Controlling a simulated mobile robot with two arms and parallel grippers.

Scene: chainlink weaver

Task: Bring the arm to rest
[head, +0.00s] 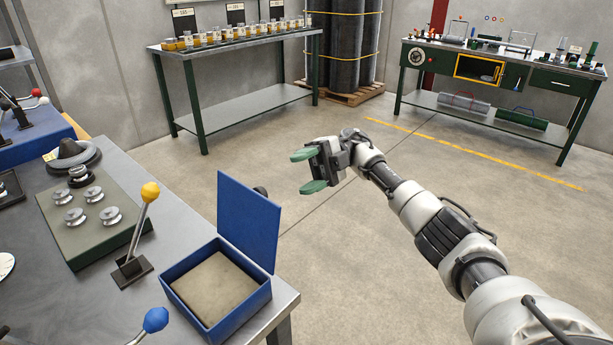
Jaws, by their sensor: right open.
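My right gripper (304,172) is in the middle of the head view, at the end of my white and black arm that comes in from the lower right. Its two green fingers are apart, with nothing between them. It hangs in free air over the floor, to the right of the metal table (110,300) and beyond the raised blue lid (248,220). It touches nothing that I can see. My left gripper is not in view.
On the table are an open blue box (262,297), a lever with a yellow knob (150,192), a blue knob (155,319) and a plate (85,237) with metal spools. A shelf table (243,102) and a green workbench (500,110) stand behind. The floor between is clear.

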